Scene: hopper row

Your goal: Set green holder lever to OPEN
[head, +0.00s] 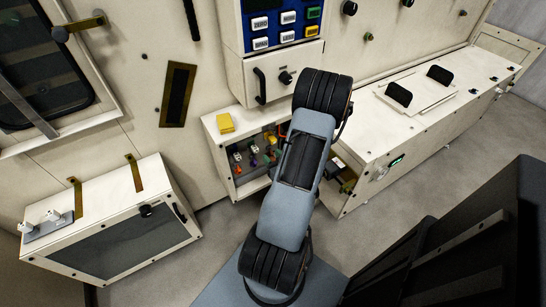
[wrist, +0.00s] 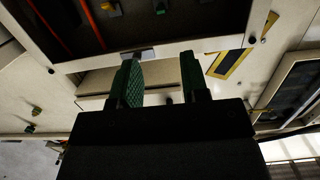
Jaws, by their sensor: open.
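An open-fronted cabinet bay (head: 208,128) in the middle of the head view holds several small coloured levers or fittings. A small green piece (head: 271,157) shows among them, partly beside my arm. It is too small to read its setting or any OPEN mark. In the wrist view, my gripper (wrist: 162,82) has its two green-padded fingers apart with nothing between them. They point toward a pale frame edge. Beyond that edge is a dark interior with orange rods and a small green piece (wrist: 152,7). In the head view my arm hides the gripper.
A long pale cabinet (head: 428,112) stands right, and a dark-fronted box (head: 118,235) lower left.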

